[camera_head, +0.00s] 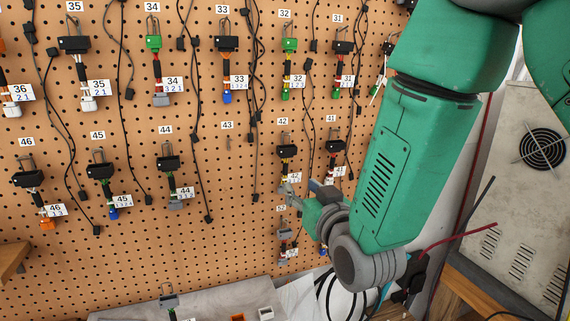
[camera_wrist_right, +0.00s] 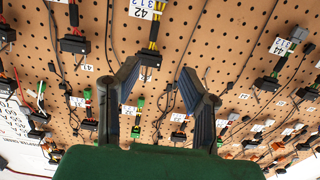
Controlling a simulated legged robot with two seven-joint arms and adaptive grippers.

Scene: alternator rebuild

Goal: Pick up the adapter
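Adapter 42 (camera_head: 287,151) hangs above and left of my right gripper (camera_head: 305,198) in the head view. In the right wrist view, the dark plug of adapter 42 (camera_wrist_right: 150,58) shows between and beyond the fingertips of my right gripper (camera_wrist_right: 159,73). The fingers are spread and nothing is between them. Adapter 41 (camera_head: 336,147) hangs to the right, partly behind my right gripper and arm. My left gripper is out of view.
The pegboard (camera_head: 235,182) carries adapters 44 (camera_head: 170,163), 45 (camera_head: 101,171) and others, with thin black cables hanging between them. Peg position 43 looks empty. A grey cabinet with a fan (camera_head: 542,148) stands at the right.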

